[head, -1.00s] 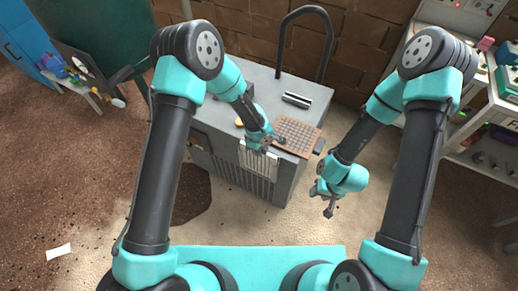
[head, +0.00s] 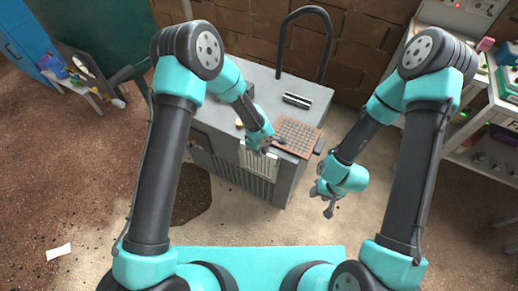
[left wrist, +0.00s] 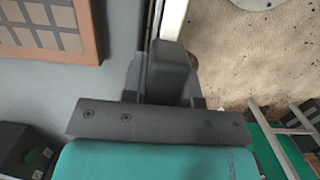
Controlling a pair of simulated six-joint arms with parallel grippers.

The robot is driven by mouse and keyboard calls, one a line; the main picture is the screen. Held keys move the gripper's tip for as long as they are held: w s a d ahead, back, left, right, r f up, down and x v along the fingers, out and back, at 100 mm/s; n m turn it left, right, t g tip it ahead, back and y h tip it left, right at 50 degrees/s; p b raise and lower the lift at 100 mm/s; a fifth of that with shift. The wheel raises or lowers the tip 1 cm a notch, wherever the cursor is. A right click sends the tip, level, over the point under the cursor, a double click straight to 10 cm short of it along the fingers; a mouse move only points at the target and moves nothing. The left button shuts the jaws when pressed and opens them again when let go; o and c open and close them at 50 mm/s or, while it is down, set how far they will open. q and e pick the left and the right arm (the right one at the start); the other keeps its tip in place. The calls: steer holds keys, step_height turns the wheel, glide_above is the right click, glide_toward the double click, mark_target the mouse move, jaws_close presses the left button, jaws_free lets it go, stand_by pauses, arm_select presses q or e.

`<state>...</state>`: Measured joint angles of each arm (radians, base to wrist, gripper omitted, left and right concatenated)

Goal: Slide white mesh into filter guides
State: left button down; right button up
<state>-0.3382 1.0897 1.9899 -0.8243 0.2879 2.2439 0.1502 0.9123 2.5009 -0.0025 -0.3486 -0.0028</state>
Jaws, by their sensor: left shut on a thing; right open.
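The white mesh (head: 258,170) is a pale panel upright at the front face of the grey cabinet, above a dark ribbed grille (head: 258,187). My left gripper (head: 266,146) is shut on its top edge, at the cabinet's front top edge. In the left wrist view the gripper (left wrist: 166,62) hides most of the held part, and a pale strip of the mesh (left wrist: 171,20) shows beyond the fingers. The filter guides are too small to make out, so I cannot tell how the mesh sits in them. My right gripper (head: 328,205) is open and empty, right of the cabinet.
The grey cabinet (head: 205,118) carries a brown gridded tile (head: 298,136), a dark slotted block (head: 297,99) and a tall black arched handle (head: 305,12). Shelves (head: 480,150) stand at the right.

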arm_select(q)
steer(key=shift+f, duration=0.2)
steer(key=shift+r, duration=0.25)
stand_by(0.4)
steer(key=c, duration=0.8)
jaws_free()
steer(key=shift+r, duration=0.15)
steer(key=shift+r, duration=2.6)
steer(key=shift+r, duration=0.15)
step_height(320, 180, up, 17)
steer(key=w+a, duration=0.1)
steer(key=a, duration=0.1)
